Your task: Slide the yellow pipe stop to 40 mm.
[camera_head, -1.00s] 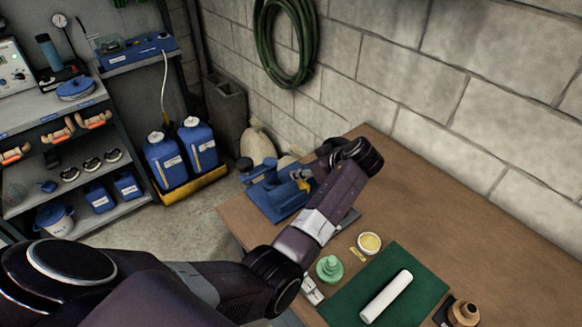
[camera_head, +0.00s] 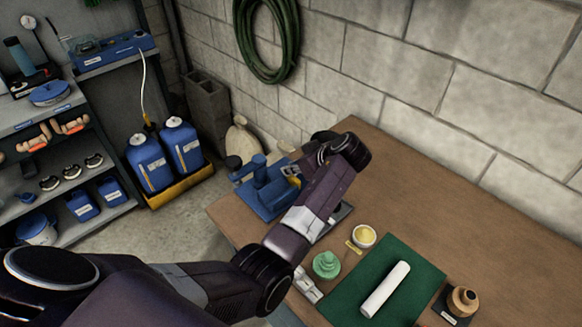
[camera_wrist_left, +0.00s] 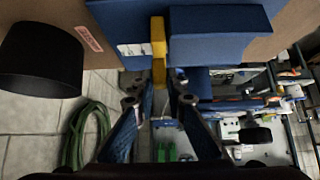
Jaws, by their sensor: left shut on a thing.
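The yellow pipe stop (camera_wrist_left: 158,48) stands against the blue cutting fixture (camera_wrist_left: 220,45) in the left wrist view, between the fingertips of my left gripper (camera_wrist_left: 159,100). My left gripper is shut on the stop. In the head view the blue fixture (camera_head: 262,200) sits at the table's far left corner, and a little yellow of the stop (camera_head: 293,181) shows beside my wrist. My forearm and wrist hide much of that side of the fixture. The scale and its 40 mm mark cannot be read. My right gripper is not in view.
On the wooden table (camera_head: 400,190) are a green mat (camera_head: 420,282) with a white pipe (camera_head: 385,290), a green stepped piece (camera_head: 326,265), a small yellow-filled bowl (camera_head: 363,236) and a brown fitting (camera_head: 462,300). The block wall (camera_head: 420,80) stands close behind. The table's middle is clear.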

